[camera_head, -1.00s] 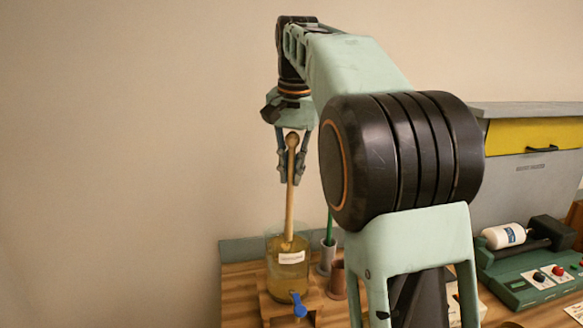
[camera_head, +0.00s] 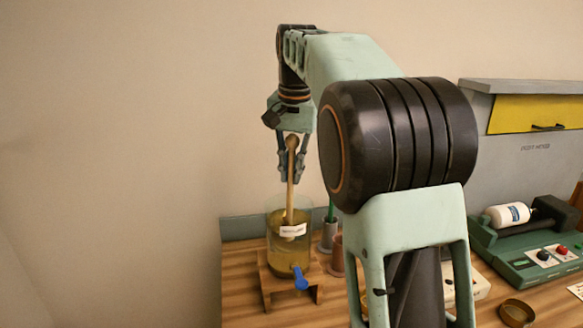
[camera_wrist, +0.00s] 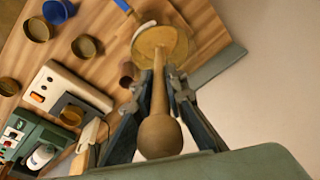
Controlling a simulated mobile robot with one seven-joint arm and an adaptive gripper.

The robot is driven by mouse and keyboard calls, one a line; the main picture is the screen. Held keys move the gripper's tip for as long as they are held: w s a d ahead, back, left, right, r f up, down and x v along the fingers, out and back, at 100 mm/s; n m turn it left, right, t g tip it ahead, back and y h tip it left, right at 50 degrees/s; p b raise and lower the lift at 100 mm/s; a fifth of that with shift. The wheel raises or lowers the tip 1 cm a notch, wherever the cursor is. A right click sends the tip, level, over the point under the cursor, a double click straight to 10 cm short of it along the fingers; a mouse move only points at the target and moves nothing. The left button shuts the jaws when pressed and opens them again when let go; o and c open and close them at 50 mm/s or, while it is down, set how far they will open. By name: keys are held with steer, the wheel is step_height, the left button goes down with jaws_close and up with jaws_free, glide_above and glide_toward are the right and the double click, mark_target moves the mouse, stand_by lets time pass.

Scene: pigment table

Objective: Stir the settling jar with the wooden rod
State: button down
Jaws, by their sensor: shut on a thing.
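The settling jar (camera_head: 285,258) is a clear cylinder of yellow-brown liquid with a white label and a blue tap, standing upright on a wooden stand (camera_head: 264,287). My gripper (camera_head: 291,180) is above the jar, shut on the wooden rod (camera_head: 290,193), whose round knob points up. The rod hangs nearly upright, and its lower part is inside the jar's mouth, partly behind the label. I cannot tell how deep the tip sits in the liquid. In the wrist view the rod (camera_wrist: 159,92) runs between the fingers toward the round jar (camera_wrist: 174,37).
Grey and brown cups (camera_head: 328,236) stand close to the right of the jar, one holding a green stick. A green machine with a white bottle (camera_head: 508,214) is farther right. Several small round dishes (camera_wrist: 85,47) lie on the wooden table.

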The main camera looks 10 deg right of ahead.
mark_target(290, 201)
steer(key=shift+w+f+b, duration=0.25)
steer(key=shift+f+b, duration=0.3)
steer(key=shift+f, duration=0.7)
steer(key=shift+w+f+b, duration=0.2)
steer(key=shift+f+b, duration=0.35)
steer(key=shift+f, duration=0.7)
steer(key=shift+s, duration=0.1)
